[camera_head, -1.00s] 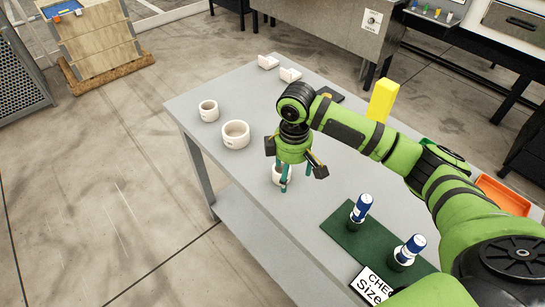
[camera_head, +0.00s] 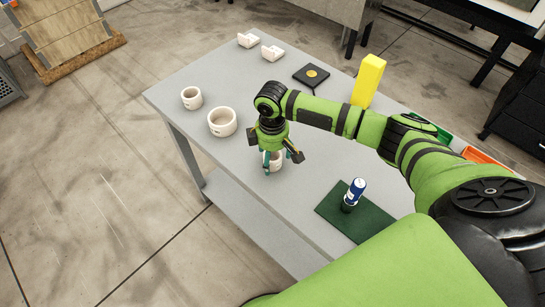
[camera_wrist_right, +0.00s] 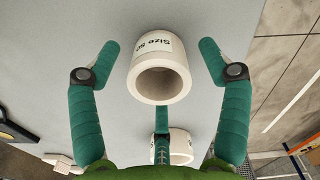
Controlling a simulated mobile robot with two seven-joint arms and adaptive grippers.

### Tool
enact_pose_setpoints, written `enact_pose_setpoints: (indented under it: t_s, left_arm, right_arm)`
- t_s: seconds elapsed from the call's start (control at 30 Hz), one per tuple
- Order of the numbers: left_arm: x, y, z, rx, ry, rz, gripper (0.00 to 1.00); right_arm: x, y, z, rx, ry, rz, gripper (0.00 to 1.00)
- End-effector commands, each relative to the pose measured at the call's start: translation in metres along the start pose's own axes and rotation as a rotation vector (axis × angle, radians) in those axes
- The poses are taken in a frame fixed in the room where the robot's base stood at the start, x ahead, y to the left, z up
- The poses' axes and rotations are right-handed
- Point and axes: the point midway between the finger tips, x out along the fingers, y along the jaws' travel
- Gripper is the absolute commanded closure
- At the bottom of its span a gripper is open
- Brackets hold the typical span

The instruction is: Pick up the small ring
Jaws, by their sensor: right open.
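A white ring (camera_wrist_right: 160,78) with a "Size" label lies between the spread fingers of my right gripper in the right wrist view. In the head view this ring (camera_head: 275,160) stands on the grey table (camera_head: 215,165), partly hidden by the fingers. My right gripper (camera_head: 281,160) is open around it, pointing down; in the wrist view gaps show between the ring and the side fingers. A small ring (camera_head: 192,98) and a wider ring (camera_head: 222,123) stand to the left. Another white ring (camera_wrist_right: 181,147) shows behind a finger in the wrist view. My left gripper is out of view.
A blue-and-white bottle (camera_head: 355,192) stands on a dark green mat (camera_head: 335,212) at the right. The table's left front edge is near the rings.

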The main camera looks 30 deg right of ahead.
Motion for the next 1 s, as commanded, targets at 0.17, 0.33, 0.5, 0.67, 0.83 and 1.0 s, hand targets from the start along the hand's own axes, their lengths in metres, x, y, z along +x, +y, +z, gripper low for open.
enact_pose_setpoints:
  t_s: [0.17,0.33,0.5,0.67,0.83,1.0]
  left_arm:
    - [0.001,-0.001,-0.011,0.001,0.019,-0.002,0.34]
    - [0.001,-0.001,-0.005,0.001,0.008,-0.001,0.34]
    - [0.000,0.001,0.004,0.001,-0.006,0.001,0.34]
    - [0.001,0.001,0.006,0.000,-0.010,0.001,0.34]
    - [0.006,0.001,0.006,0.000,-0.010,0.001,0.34]
    - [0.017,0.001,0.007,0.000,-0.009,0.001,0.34]
  right_arm:
    - [0.000,0.000,0.000,0.000,0.000,0.000,0.34]
    - [0.000,0.000,0.000,0.000,0.000,0.001,0.82]
    - [0.000,0.000,0.000,0.001,0.000,0.001,0.87]
    - [-0.001,0.001,0.000,0.001,0.001,0.001,0.87]
    - [-0.010,0.001,-0.001,0.001,0.003,0.003,0.87]
    - [-0.035,0.001,-0.002,-0.001,0.006,0.004,0.87]
